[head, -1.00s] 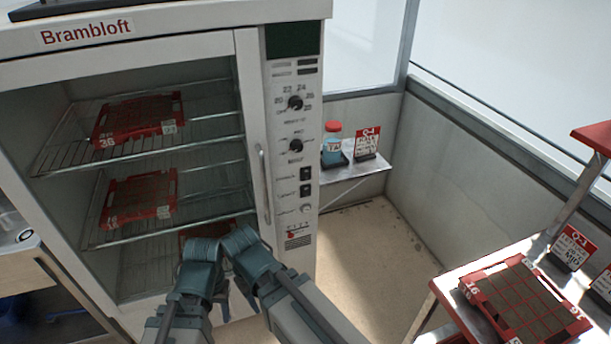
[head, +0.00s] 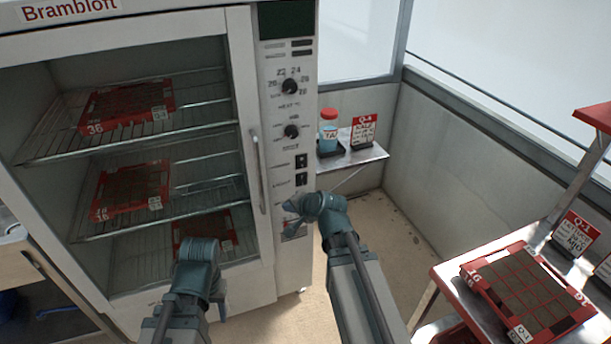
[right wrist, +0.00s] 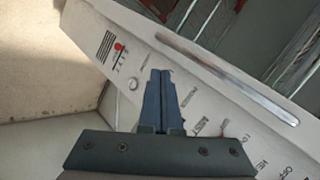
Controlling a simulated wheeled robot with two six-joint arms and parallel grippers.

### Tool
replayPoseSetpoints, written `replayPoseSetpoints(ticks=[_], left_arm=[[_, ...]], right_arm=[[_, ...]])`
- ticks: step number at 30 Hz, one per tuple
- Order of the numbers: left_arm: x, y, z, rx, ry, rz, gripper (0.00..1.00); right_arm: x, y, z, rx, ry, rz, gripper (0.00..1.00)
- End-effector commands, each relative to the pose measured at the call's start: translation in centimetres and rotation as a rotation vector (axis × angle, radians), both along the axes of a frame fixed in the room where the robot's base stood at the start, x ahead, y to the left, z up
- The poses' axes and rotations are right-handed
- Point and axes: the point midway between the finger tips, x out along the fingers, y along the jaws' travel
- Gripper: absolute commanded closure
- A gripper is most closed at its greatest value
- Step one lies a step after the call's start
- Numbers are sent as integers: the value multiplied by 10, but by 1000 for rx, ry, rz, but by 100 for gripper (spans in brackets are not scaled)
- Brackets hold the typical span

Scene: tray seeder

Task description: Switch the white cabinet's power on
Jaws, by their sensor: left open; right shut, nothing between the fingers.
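The white cabinet (head: 268,110) stands at left centre with its glass door shut. Its control panel carries two black knobs (head: 290,87), two dark rocker switches (head: 301,171) below them, and a dark display at the top. My right gripper (head: 289,207) is shut and empty at the panel's lower part, below the rockers, hiding what lies behind it. In the right wrist view its closed fingertips (right wrist: 160,72) point at the panel, beside a small round knob (right wrist: 132,84) and a red mark (right wrist: 118,47). Contact cannot be told. My left gripper (head: 221,308) is low before the door, open.
Red trays (head: 130,105) sit on wire racks inside the cabinet. A long door handle (head: 259,170) runs beside the panel. A small shelf (head: 365,157) with a red-capped bottle (head: 328,130) is right of it. A table with a red tray (head: 475,285) stands at right.

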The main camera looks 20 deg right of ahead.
Motion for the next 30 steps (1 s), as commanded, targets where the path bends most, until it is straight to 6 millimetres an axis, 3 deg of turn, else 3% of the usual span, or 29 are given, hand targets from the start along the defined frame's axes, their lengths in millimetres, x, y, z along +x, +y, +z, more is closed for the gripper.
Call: replayPoseSetpoints(ticks=[1, 3, 9, 14, 23, 30], left_arm=[[0, 0, -6, 0, 0, 0, 50], [0, 0, -10, 0, 0, 0, 50], [0, 0, -14, 0, 0, 0, 50], [0, 0, -15, 0, 0, 0, 50], [0, 0, -15, 0, 0, 0, 50], [0, 0, -28, 0, 0, 0, 50]], right_arm=[[8, -24, 3, 56, -44, -88, 100], [15, -50, 13, 129, -104, -191, 100], [23, -100, 32, 259, -215, -371, 100], [24, -111, 37, 290, -242, -411, 100], [25, -111, 37, 289, -242, -410, 100], [49, -111, 24, 287, -241, -407, 100]])
